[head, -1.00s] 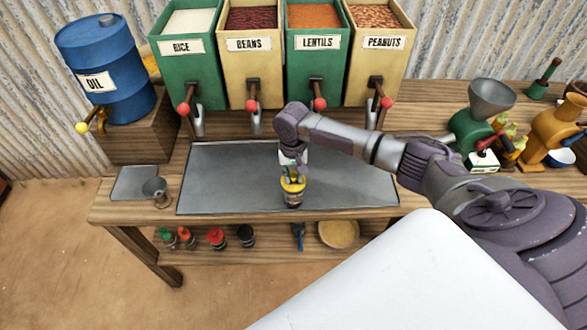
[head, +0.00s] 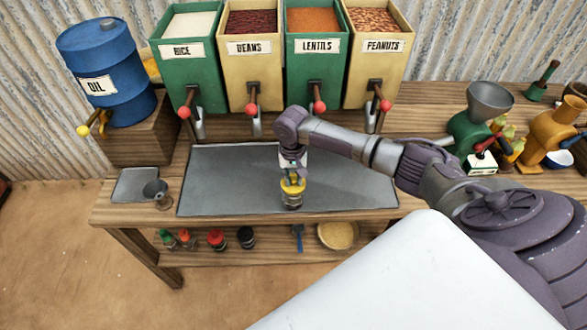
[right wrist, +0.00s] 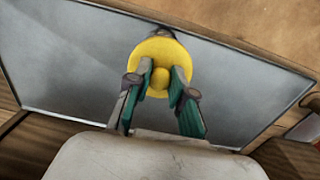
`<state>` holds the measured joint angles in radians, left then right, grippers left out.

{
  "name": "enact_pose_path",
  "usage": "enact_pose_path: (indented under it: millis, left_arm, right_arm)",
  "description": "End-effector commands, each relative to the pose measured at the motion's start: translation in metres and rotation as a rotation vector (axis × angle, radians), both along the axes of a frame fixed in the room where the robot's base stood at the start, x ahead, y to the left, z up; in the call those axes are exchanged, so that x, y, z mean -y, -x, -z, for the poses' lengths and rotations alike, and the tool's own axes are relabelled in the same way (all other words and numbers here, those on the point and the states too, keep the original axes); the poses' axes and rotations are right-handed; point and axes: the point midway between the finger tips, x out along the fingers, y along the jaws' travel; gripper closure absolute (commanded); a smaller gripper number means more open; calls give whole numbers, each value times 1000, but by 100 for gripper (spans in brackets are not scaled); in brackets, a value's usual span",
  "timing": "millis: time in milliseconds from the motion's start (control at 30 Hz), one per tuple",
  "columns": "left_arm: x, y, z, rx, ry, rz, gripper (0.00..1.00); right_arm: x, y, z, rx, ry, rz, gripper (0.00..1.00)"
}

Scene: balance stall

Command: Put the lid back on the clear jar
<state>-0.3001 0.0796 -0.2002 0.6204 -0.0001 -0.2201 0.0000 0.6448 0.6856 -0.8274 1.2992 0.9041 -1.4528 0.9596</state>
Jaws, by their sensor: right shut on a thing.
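The yellow lid (head: 293,186) with its round knob is in my right gripper (head: 292,174), above the metal mat. In the right wrist view, the two green fingers (right wrist: 161,78) close on the knob of the yellow lid (right wrist: 151,48). The clear jar (head: 291,202) stands upright on the mat directly under the lid. Whether the lid rests on the rim or hovers just above it, I cannot tell. In the right wrist view the lid hides nearly all of the jar. My left gripper is not in view.
The grey metal mat (head: 225,185) is clear around the jar. Dispensers for rice (head: 187,70), beans, lentils and peanuts stand behind. A small metal cup (head: 157,192) is at left and a grinder (head: 478,125) at right. Bottles and a bowl (head: 338,234) sit on the shelf below.

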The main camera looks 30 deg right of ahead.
Motion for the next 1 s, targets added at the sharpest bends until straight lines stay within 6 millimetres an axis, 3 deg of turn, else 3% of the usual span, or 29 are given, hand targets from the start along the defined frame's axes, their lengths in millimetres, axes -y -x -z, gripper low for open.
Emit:
enact_pose_path:
  millis: [167, 200, 367, 567, 733, 1000]
  left_arm:
    - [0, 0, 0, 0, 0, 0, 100]
    - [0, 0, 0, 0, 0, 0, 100]
    - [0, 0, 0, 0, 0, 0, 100]
    - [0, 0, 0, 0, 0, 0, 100]
    - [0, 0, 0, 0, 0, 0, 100]
    - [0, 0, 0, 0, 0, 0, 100]
  right_arm:
    - [0, 0, 0, 0, 0, 0, 100]
    - [0, 0, 0, 0, 0, 0, 73]
    - [0, 0, 0, 0, 0, 0, 49]
    - [0, 0, 0, 0, 0, 0, 49]
    - [0, 0, 0, 0, 0, 0, 24]
    - [0, 0, 0, 0, 0, 0, 24]
